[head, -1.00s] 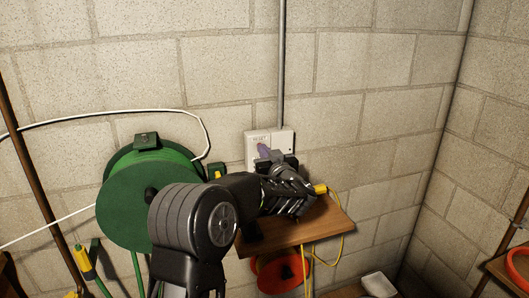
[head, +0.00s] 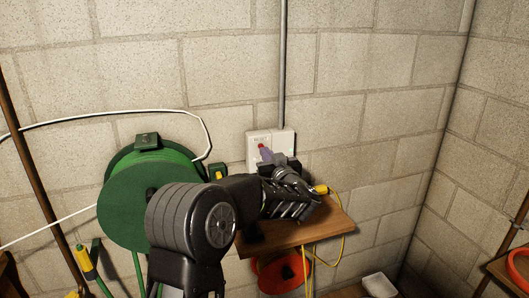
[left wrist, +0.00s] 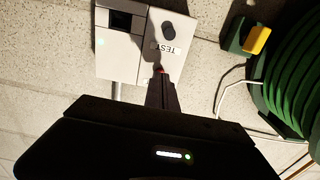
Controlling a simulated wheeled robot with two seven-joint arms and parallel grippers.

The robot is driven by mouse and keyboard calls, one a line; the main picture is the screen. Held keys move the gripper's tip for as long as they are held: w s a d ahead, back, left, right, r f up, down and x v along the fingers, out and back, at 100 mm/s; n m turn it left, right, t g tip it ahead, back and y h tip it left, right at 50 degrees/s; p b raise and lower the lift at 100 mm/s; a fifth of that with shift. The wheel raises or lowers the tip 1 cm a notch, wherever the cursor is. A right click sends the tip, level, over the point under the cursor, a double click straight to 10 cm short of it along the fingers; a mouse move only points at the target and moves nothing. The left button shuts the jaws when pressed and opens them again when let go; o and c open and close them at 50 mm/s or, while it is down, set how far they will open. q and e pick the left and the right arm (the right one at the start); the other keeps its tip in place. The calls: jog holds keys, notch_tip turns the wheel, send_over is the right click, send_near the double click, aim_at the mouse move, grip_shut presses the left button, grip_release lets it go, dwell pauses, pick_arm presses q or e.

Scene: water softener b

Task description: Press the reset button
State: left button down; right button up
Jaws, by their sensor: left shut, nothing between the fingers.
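A white wall box (head: 257,136) has a label at its top that appears to read RESET. Just below that label is a small red spot (head: 262,146), which looks like the reset button. My left gripper (head: 267,154) is shut and empty, with its tips right at the red spot. In the left wrist view, the shut fingers (left wrist: 161,84) end beside a red bit (left wrist: 160,71), mostly hidden by them. A dark knob (left wrist: 174,31) sits beside a TEST label there. I cannot tell whether the fingertips touch the red part. My right gripper is not in view.
A second white box (head: 284,140) with a grey conduit (head: 283,65) above it adjoins on the right. A wooden shelf (head: 310,227) with a yellow cable is below my gripper. A green hose reel (head: 135,200) stands close on the left.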

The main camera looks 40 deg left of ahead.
pick_arm(q)
jog(key=v, duration=0.3)
jog(key=shift+s+d, duration=0.2)
dwell(0.8)
